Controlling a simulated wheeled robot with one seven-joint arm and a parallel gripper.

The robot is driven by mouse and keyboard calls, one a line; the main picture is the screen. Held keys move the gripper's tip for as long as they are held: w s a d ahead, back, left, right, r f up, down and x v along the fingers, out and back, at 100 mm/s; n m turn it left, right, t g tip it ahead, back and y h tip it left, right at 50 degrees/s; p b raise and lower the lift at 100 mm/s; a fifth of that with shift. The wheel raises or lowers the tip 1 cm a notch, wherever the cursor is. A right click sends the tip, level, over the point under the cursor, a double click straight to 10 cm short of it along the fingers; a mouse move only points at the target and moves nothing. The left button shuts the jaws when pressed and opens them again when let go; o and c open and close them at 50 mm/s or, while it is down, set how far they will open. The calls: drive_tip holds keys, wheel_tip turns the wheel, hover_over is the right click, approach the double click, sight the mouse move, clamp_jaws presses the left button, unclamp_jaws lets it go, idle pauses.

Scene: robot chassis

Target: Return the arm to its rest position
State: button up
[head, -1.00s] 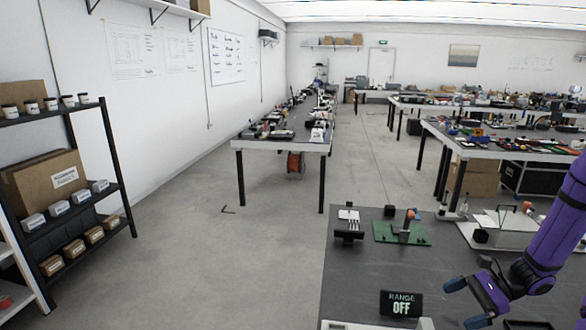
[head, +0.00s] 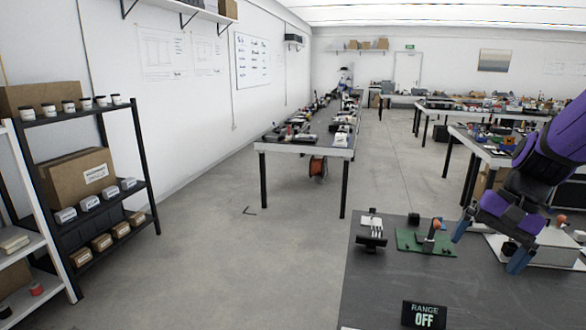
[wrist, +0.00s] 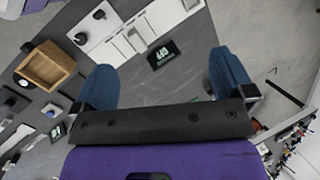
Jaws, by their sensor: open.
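My purple arm reaches in from the right edge of the head view. My gripper (head: 490,245) hangs over the grey table (head: 385,285), with its blue fingers apart and nothing between them. In the wrist view, my gripper (wrist: 165,85) shows its two blue fingers spread wide on either side of the black palm. Part of the arm lies outside the head view.
A black RANGE OFF sign (head: 424,315) stands at the table's front. A green board (head: 425,242) and a black stand (head: 371,234) sit near its far edge. A wooden box (wrist: 44,66) shows in the wrist view. Open floor (head: 220,260) lies to the left.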

drive_tip(key=s+a+r+n+t+h, duration=0.2)
drive_tip(key=s+r+n, duration=0.1)
drive_tip(key=s+r, duration=0.3)
drive_tip(key=s+a+r+n+t+h, duration=0.2)
drive_tip(key=s+a+r+n+t, duration=0.1)
drive_tip(key=s, duration=0.4)
wheel_tip(320, 180, up, 3)
drive_tip(key=shift+a+f+n+t, duration=0.15)
drive_tip(key=shift+a+n+t, duration=0.15)
drive_tip(key=shift+n, duration=0.2)
